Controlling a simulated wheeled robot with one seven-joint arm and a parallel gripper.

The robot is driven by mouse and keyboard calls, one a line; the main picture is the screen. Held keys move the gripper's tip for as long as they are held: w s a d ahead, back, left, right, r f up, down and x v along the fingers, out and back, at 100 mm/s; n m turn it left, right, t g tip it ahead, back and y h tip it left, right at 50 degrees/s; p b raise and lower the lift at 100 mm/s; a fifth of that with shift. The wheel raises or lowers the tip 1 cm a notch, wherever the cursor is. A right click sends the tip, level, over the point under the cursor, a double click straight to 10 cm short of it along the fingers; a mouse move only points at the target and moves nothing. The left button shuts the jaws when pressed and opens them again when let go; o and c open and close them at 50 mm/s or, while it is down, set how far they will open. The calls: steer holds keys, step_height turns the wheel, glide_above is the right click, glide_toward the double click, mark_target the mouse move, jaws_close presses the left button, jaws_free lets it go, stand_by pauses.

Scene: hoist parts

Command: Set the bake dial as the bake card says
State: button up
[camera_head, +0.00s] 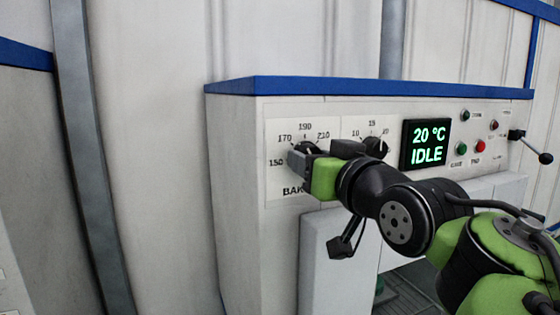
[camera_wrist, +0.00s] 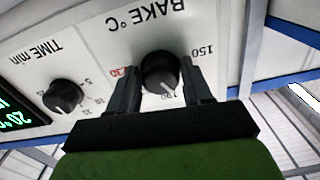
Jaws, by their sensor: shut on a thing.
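The bake dial (camera_wrist: 160,68) is a round black knob on the pale panel, seen upside down in the wrist view. Its white mark points down the picture, near the 190 label. The 150 label and a red 230 show beside it; labels between are partly hidden by my fingers. My gripper (camera_wrist: 161,88) has one finger on each side of the knob and is shut on it. In the head view, the dial (camera_head: 304,148) is partly hidden by my gripper (camera_head: 308,157). No bake card shows in either view.
The time dial (camera_head: 375,146) is right of the bake dial. The lit display (camera_head: 426,144) reads 20 °C IDLE. Several small buttons and lamps (camera_head: 461,148) and a black-knobbed lever (camera_head: 544,158) lie farther right. My arm crosses in front of the panel's lower part.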

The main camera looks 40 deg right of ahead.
steer(key=m, duration=0.5)
steer(key=shift+m, duration=0.4)
stand_by(0.4)
steer(key=o, duration=0.9)
steer(key=shift+o, duration=0.2)
steer(key=shift+a, duration=0.1)
steer(key=b+v, duration=0.1)
steer(key=v, duration=1.4)
steer(key=shift+s, duration=0.35)
steer(key=shift+a, duration=0.15)
